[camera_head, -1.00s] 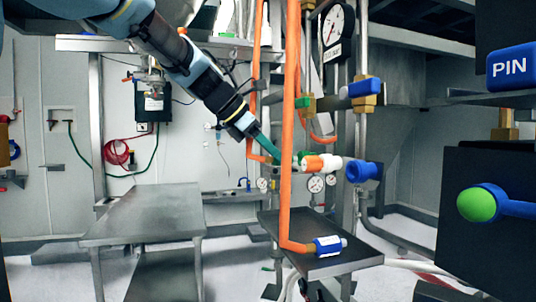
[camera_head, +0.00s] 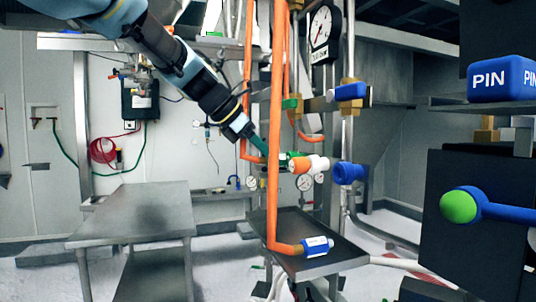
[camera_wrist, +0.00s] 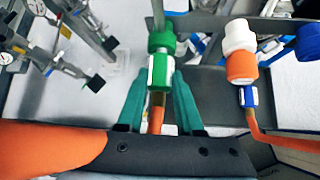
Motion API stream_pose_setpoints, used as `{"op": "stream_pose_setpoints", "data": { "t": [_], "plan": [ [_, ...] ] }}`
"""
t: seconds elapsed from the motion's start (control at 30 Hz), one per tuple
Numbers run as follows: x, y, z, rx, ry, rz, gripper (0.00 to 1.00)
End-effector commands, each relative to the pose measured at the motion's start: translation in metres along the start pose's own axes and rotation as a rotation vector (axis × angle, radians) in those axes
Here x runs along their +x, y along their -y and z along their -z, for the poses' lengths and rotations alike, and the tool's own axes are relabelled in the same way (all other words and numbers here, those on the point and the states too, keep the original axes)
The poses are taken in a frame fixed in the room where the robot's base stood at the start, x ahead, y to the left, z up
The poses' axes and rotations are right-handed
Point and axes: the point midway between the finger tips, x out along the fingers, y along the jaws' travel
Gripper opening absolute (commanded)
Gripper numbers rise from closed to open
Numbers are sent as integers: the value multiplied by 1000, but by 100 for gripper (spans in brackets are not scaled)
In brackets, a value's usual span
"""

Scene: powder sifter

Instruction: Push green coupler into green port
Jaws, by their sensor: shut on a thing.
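In the wrist view my gripper (camera_wrist: 158,84) has its two green fingers on either side of the green coupler (camera_wrist: 160,72), which has a white band. The gripper is shut on the coupler. An orange hose (camera_wrist: 157,112) runs back from it between the fingers. The green port (camera_wrist: 162,43) is straight ahead of the coupler, in line with it. The two look touching or nearly so; I cannot tell how deep the coupler sits. In the head view my gripper (camera_head: 262,147) reaches the port area from the upper left; a hanging orange hose partly hides the coupler there.
Right of the green port are an orange and white fitting (camera_head: 308,164) and a blue port (camera_head: 349,173). Orange hoses (camera_head: 274,120) hang close by. A blue and white coupler (camera_head: 318,246) rests on the dark tray (camera_head: 335,262). A metal table (camera_head: 140,210) stands left, its top clear.

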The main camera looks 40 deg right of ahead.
Motion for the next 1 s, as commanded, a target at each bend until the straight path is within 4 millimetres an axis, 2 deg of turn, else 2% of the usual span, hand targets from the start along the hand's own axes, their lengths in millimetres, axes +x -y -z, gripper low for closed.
{"op": "stream_pose_setpoints", "data": {
  "t": [0.13,0.17,0.47,0.77,0.87,1.0],
  "plan": [
    [1,0,-2,0,0,0,0],
    [1,0,-2,0,0,0,36],
    [2,0,-2,0,0,0,70],
    [0,0,-1,0,0,-1,70],
    [-9,-1,-1,0,1,-3,70],
    [-34,-1,0,2,2,-5,70]
  ]
}}
